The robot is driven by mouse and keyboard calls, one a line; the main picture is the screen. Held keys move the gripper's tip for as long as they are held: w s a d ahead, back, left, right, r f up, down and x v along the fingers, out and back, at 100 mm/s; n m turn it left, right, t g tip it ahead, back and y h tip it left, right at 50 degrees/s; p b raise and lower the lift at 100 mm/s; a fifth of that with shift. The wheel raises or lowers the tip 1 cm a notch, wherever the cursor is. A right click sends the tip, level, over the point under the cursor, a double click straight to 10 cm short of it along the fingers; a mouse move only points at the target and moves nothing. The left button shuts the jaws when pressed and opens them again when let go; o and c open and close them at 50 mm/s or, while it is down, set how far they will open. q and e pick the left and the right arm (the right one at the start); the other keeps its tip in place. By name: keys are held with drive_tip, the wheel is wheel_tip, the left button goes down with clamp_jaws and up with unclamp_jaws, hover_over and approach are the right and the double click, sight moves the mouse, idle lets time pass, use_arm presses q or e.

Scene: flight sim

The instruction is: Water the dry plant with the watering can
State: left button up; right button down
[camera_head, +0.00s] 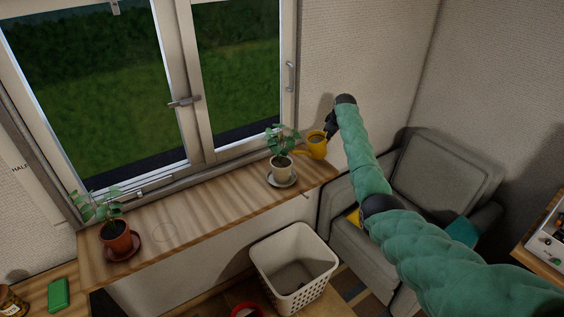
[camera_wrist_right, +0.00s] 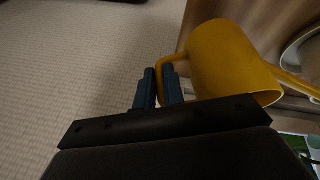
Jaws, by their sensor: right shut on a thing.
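A yellow watering can (camera_head: 316,146) is at the right end of the wooden windowsill. It also shows in the right wrist view (camera_wrist_right: 232,62). My right gripper (camera_wrist_right: 158,84) is shut on the can's handle; in the head view the gripper (camera_head: 329,128) is small and dark beside the can. A plant in a white pot (camera_head: 281,166) stands on a saucer just left of the can. A plant in a terracotta pot (camera_head: 117,238) stands on a dark red saucer at the sill's left end, its leaves leaning left. I cannot tell whether the can touches the sill. My left gripper is out of view.
The windowsill (camera_head: 200,210) is clear between the two pots. A white basket (camera_head: 295,270) stands below it. A grey armchair (camera_head: 440,175) is at the right. A green object (camera_head: 58,294) and a jar (camera_head: 12,303) are at the lower left.

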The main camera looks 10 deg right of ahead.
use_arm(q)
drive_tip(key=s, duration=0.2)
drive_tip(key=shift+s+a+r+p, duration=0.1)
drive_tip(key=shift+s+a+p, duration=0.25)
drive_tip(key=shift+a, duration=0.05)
use_arm(e)
drive_tip(key=shift+s+a+r, duration=0.1)
drive_tip(key=shift+a+r, duration=0.05)
drive_tip(key=shift+r, duration=0.25)
drive_tip(key=shift+s+a+r, duration=0.1)
drive_tip(key=shift+a+r, duration=0.05)
drive_tip(key=shift+r, duration=0.25)
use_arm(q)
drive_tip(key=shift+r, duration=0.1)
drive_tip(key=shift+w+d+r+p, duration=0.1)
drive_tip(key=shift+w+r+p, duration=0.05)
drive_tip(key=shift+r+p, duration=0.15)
use_arm(e)
drive_tip(key=shift+a+r+h, duration=0.15)
drive_tip(key=shift+r+h, duration=0.25)
drive_tip(key=shift+r, duration=0.05)
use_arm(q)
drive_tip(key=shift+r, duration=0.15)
use_arm(e)
drive_tip(key=shift+r, duration=0.1)
